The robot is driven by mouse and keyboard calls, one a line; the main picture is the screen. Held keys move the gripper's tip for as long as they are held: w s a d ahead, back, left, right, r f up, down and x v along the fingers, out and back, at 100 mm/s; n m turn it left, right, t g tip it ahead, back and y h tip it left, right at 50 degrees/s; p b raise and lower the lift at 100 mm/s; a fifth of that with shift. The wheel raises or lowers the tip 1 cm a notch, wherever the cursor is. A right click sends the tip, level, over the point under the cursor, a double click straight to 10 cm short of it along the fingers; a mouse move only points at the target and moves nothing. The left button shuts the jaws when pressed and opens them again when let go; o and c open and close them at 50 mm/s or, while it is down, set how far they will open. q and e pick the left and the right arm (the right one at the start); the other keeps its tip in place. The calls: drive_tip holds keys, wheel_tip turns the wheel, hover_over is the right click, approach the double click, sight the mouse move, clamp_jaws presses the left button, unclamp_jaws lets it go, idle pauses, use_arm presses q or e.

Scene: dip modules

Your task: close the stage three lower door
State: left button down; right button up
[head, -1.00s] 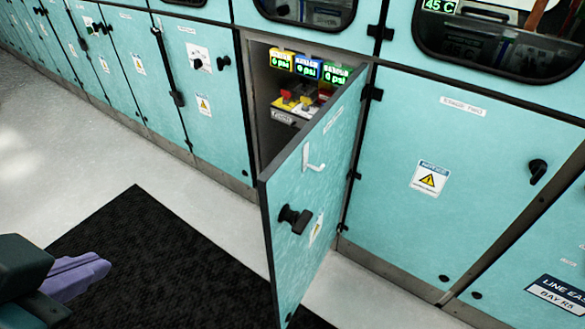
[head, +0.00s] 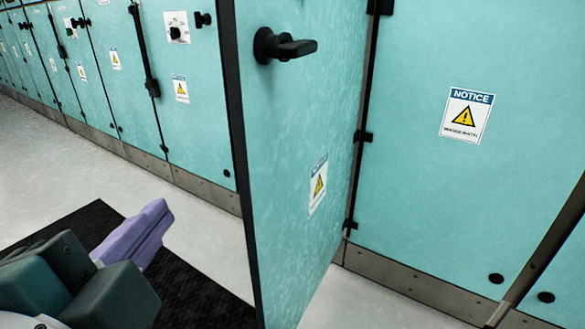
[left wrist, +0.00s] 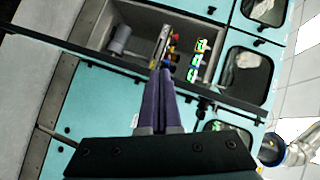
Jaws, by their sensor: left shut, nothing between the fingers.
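The stage three lower door (head: 300,130) is a teal panel standing wide open, swung out from hinges on its right side. Its outer face shows a black handle (head: 285,46) and a notice label (head: 318,185). My left gripper (head: 158,222), with purple fingers, is in the lower left of the head view, left of the door's free edge and apart from it in the picture. In the left wrist view its fingers (left wrist: 163,72) are together and empty, pointing toward the open compartment (left wrist: 135,40). The door's inner face is hidden in the head view. My right gripper is not in view.
Closed teal cabinet doors flank it: one with a notice label (head: 450,150) on the right and a row (head: 185,110) running left. Green-lit gauges (left wrist: 199,60) show in the compartment. A black mat (head: 60,235) lies on the pale floor, which is otherwise clear.

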sight(263, 265)
use_arm(q)
drive_tip(key=d+f+m+t+h+b, duration=0.1)
drive_tip(key=d+f+m+h+b, duration=0.2)
drive_tip(key=f+b, duration=0.6)
drive_tip(key=d+f+m+t+h+b, duration=0.15)
drive_tip(key=d+f+m+b, duration=0.3)
drive_tip(key=f+b, duration=0.5)
drive_tip(key=w, duration=0.7)
drive_tip(key=w+a, duration=0.1)
drive_tip(key=w, duration=0.3)
drive_tip(key=shift+w+r, duration=0.15)
drive_tip(key=shift+w, duration=0.1)
drive_tip(key=shift+d, duration=0.1)
